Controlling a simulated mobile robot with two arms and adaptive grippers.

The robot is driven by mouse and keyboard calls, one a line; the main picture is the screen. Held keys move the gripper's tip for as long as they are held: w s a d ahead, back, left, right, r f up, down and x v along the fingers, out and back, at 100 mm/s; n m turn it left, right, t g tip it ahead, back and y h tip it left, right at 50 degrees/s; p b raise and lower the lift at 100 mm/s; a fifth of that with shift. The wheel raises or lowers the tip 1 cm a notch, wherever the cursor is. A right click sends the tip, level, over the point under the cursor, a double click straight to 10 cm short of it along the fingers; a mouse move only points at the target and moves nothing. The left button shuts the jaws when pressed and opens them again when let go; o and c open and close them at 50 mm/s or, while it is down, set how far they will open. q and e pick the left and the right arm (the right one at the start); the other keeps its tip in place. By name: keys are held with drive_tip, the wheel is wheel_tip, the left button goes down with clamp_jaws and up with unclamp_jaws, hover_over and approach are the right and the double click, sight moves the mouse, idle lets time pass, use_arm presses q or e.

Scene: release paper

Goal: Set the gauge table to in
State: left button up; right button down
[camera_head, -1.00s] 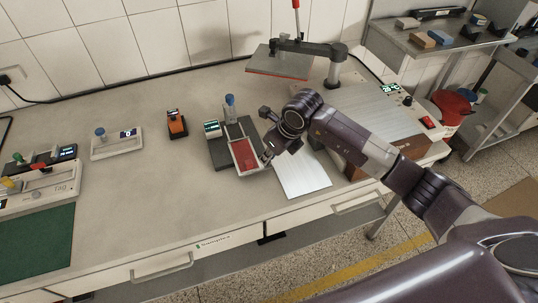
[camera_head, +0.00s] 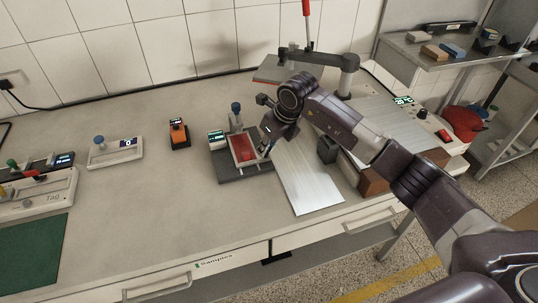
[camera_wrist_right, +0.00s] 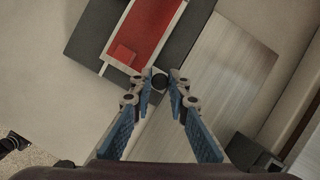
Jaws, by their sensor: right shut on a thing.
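The gauge has a dark base (camera_head: 240,173), a small display (camera_head: 216,137) and a blue-knobbed post (camera_head: 236,114). Its table is a white-framed tray with a red surface (camera_head: 242,147), lying over the base, with dark base showing in front of it. My left gripper is out of view.
A pale sheet (camera_head: 305,182) lies right of the gauge, with a dark block (camera_head: 328,150) beside it. A press arm (camera_head: 320,57) with a red lever stands behind. An orange device (camera_head: 179,134) is to the left. The counter front left of the gauge is clear.

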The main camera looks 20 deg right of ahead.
drive_tip(key=shift+w+r, duration=0.2)
drive_tip(key=shift+r, duration=0.05)
drive_tip(key=c, duration=1.8)
unclamp_jaws()
drive_tip(key=shift+f, duration=0.1)
drive_tip(key=shift+c, duration=0.2)
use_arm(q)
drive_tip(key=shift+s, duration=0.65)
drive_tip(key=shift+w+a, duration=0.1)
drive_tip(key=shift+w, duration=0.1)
use_arm(e)
drive_tip(key=v, duration=1.2)
drive_tip(key=shift+f, duration=0.1)
